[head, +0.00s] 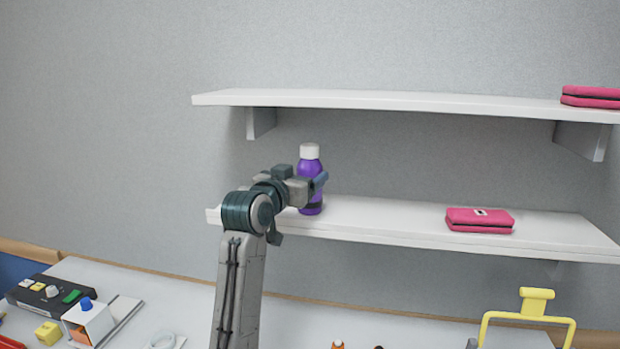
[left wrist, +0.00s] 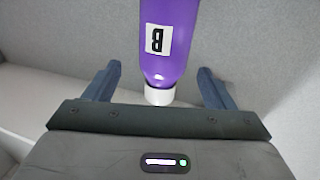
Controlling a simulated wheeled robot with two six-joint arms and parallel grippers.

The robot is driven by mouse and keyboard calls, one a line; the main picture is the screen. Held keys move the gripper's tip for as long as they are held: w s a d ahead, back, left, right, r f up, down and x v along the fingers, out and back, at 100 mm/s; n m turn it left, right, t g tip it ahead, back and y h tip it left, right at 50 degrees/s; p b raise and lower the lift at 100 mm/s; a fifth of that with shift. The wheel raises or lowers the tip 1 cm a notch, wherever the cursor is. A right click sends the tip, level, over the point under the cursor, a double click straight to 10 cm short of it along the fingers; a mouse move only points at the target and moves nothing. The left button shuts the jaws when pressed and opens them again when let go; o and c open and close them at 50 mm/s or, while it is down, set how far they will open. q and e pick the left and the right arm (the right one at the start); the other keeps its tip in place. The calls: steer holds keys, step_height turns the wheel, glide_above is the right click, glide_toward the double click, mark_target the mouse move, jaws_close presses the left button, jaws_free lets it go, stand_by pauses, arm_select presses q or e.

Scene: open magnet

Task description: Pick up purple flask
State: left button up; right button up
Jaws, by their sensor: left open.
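The purple flask (head: 311,168) with a white cap stands upright on the lower shelf near its left end. My left gripper (head: 318,186) is at the flask, partly covering its middle in the head view. In the left wrist view the flask (left wrist: 168,45) shows upside down with a white label marked B, between the two open fingers of the gripper (left wrist: 160,85). Gaps show on both sides, so the fingers look apart from it. My right gripper is not in view.
The lower shelf (head: 400,220) holds a pink case (head: 480,220) to the right. The upper shelf (head: 400,101) is above, with another pink case (head: 590,97). The table below holds a dark control box (head: 50,293), a yellow block (head: 48,333) and a yellow-handled thing (head: 536,301).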

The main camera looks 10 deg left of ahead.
mark_target(304, 171)
arm_select(q)
steer(key=p+x, duration=0.3)
steer(key=x, duration=0.1)
steer(key=shift+a+r, duration=0.15)
steer(key=shift+a, duration=0.05)
steer(key=shift+w+d+p, duration=0.1)
steer(key=shift+w+p, duration=0.25)
steer(key=shift+w+f, duration=0.25)
steer(key=c, duration=1.2)
